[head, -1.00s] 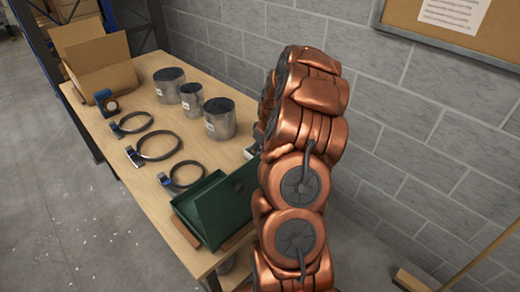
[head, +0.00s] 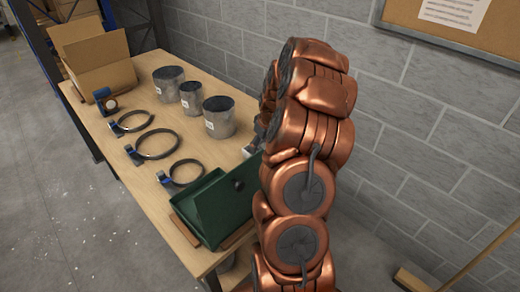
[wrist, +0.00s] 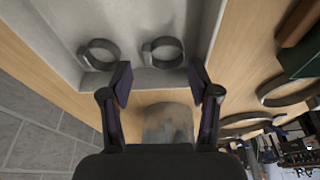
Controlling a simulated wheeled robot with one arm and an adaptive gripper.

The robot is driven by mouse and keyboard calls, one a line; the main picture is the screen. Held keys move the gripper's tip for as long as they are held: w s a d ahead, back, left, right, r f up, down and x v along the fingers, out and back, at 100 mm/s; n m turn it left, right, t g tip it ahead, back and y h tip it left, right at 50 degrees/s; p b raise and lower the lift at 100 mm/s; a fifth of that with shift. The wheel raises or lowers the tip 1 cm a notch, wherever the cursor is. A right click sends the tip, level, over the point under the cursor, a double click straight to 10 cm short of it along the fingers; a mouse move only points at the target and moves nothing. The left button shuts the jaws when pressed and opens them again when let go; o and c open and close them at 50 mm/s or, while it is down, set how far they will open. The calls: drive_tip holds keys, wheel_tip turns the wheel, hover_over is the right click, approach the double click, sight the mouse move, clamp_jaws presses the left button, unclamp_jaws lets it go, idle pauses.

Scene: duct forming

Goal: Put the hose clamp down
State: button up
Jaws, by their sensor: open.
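In the wrist view my gripper (wrist: 160,78) is open, its two fingers apart and nothing held between them. Two dark ring-shaped hose clamps stand or lie in a grey tray (wrist: 115,20). One clamp (wrist: 163,63) is ahead of the gap between my fingertips, apart from both. The other clamp (wrist: 98,66) is to its left, beyond the left finger. In the head view my arm hides the gripper and most of the tray.
Larger ring clamps (head: 157,156) lie in a row on the wooden table (head: 135,85). Metal duct pieces (head: 218,120) stand behind them. A green box (head: 225,205) with a raised lid is at the near end. A cardboard box (head: 100,68) is at the far end.

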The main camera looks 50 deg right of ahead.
drive_tip(key=b+v, duration=0.2)
drive_tip(key=v, duration=0.7)
drive_tip(key=shift+r+b, duration=0.2)
drive_tip(key=shift+b, duration=0.1)
drive_tip(key=shift+s, duration=0.1)
